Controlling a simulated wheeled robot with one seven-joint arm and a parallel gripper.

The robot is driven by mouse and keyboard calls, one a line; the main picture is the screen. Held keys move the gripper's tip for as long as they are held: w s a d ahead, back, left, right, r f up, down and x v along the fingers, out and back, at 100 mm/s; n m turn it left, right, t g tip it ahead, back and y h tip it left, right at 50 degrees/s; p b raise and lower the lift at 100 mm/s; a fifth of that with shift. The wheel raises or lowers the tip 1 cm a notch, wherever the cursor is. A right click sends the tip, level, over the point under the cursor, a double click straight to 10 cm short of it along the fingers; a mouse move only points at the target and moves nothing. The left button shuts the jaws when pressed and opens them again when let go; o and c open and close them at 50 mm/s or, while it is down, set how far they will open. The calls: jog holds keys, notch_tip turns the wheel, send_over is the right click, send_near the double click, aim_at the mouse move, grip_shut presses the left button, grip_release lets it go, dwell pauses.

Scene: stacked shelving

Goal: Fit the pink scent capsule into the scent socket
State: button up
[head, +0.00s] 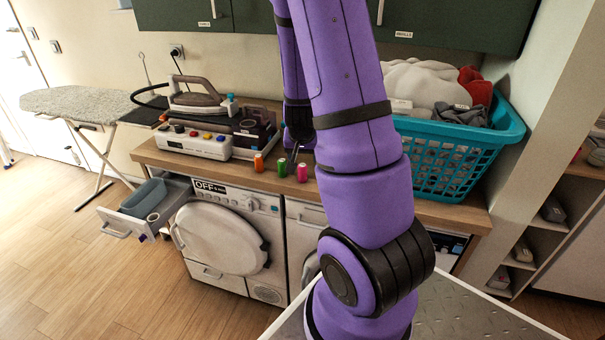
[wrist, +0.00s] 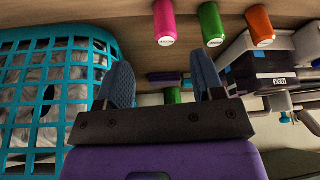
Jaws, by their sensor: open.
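The pink scent capsule (head: 302,172) stands upright at the counter's front edge, rightmost of three capsules in the head view. In the wrist view the pink capsule (wrist: 164,20) is at the top, beyond the gap between my fingers. My gripper (head: 295,150) is just behind the capsules, partly hidden by my arm. In the wrist view my gripper (wrist: 163,78) has its two blue-grey fingers apart with nothing between them. An open drawer (head: 130,222) at the left holds a round, ring-like part (head: 153,216); I cannot tell whether this is the scent socket.
A green capsule (head: 282,167) and an orange capsule (head: 258,162) stand left of the pink one. A white device (head: 194,142) and an iron (head: 198,100) sit behind them to the left. A teal laundry basket (head: 440,165) stands on the right. Dark cabinets (head: 455,25) hang above.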

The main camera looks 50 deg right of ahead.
aim_at(302, 167)
jog(key=shift+x, duration=2.4)
jog(key=shift+w+x, duration=0.2)
jog(key=shift+x, duration=1.15)
jog(key=shift+w+x, duration=0.25)
jog(key=shift+x, duration=1.05)
jog(key=shift+r, duration=0.1)
jog(key=c, duration=1)
